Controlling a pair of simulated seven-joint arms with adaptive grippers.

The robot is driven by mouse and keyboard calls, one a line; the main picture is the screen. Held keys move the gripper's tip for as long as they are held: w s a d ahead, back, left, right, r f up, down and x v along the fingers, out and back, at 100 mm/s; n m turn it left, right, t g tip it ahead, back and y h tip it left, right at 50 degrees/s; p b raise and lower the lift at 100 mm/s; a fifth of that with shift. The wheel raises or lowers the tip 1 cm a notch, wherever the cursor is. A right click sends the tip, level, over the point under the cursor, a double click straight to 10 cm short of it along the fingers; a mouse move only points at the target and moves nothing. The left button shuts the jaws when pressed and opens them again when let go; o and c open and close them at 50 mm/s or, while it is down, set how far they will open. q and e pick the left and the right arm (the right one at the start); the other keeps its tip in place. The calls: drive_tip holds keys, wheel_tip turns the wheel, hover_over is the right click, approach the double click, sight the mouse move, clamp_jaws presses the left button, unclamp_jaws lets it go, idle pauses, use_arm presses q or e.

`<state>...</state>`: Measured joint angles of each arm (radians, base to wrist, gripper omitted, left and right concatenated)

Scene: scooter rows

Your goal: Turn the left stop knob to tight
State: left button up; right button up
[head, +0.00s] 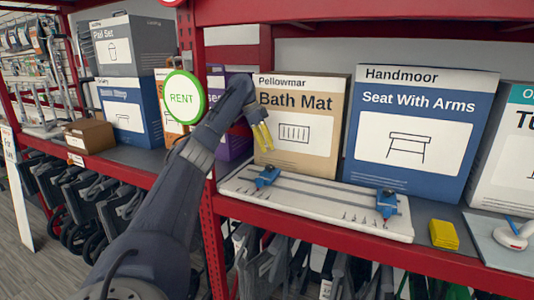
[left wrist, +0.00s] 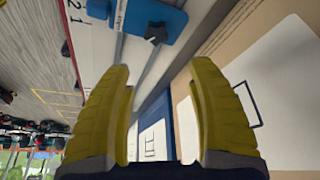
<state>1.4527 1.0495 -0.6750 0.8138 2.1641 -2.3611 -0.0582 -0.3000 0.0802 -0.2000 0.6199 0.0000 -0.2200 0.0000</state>
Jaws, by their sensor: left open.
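The left stop (head: 267,177) is a small blue block on the left part of a white board with rails (head: 310,200). It also shows at the top of the left wrist view (left wrist: 145,18), with a dark knob (left wrist: 156,32) on it. Which way the knob is set cannot be told. The right stop (head: 388,203) is a similar blue block near the board's right end. My left gripper (head: 263,136) has yellow fingers, open and empty, above and apart from the left stop, in front of the Bath Mat box. My right gripper is not in view.
The tan Bath Mat box (head: 300,85) and blue Seat With Arms box (head: 418,90) stand close behind the board. A yellow block (head: 444,234) lies right of it. A round green RENT sign (head: 185,97) hangs beside my left arm. Folded dark frames hang under the red shelf edge.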

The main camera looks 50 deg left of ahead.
use_arm(q)
drive_tip(key=shift+r, duration=0.7)
